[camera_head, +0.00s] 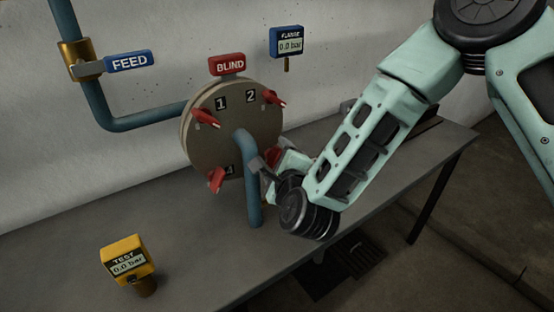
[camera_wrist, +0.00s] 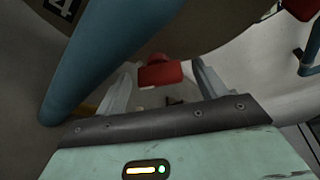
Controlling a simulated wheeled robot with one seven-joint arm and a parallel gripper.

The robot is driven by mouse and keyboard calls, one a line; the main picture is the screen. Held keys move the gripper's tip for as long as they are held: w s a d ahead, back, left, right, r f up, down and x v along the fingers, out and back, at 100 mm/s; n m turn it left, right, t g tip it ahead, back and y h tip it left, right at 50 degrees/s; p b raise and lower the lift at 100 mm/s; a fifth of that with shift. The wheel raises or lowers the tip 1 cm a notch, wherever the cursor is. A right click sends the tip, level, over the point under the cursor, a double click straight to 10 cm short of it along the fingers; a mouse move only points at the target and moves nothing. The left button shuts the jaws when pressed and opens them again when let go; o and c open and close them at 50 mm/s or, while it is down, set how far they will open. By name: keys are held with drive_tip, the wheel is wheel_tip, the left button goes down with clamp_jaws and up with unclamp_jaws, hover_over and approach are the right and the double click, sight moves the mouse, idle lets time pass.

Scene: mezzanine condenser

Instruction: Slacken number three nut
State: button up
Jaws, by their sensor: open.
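The round brown flange (camera_head: 232,112) stands upright on the bench, with red winged nuts beside the numbers 1 and 2 and a third red nut (camera_head: 216,180) beside the 4. The number 3 is not readable; my arm covers that lower right part. A red nut there (camera_head: 272,157) shows only in part behind my gripper (camera_head: 264,172). In the wrist view a red nut (camera_wrist: 160,74) lies between the two fingers of my gripper (camera_wrist: 164,84), which are open on either side of it. Whether they touch it I cannot tell.
A blue pipe (camera_head: 252,190) bends down from the flange's middle, close beside my gripper. A yellow TEST gauge (camera_head: 125,262) reads 0.0 bar at the bench front. A blue FLANGE gauge (camera_head: 288,42) reads 0.0 bar. The left bench top (camera_head: 60,245) is clear.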

drive_tip(key=c, duration=1)
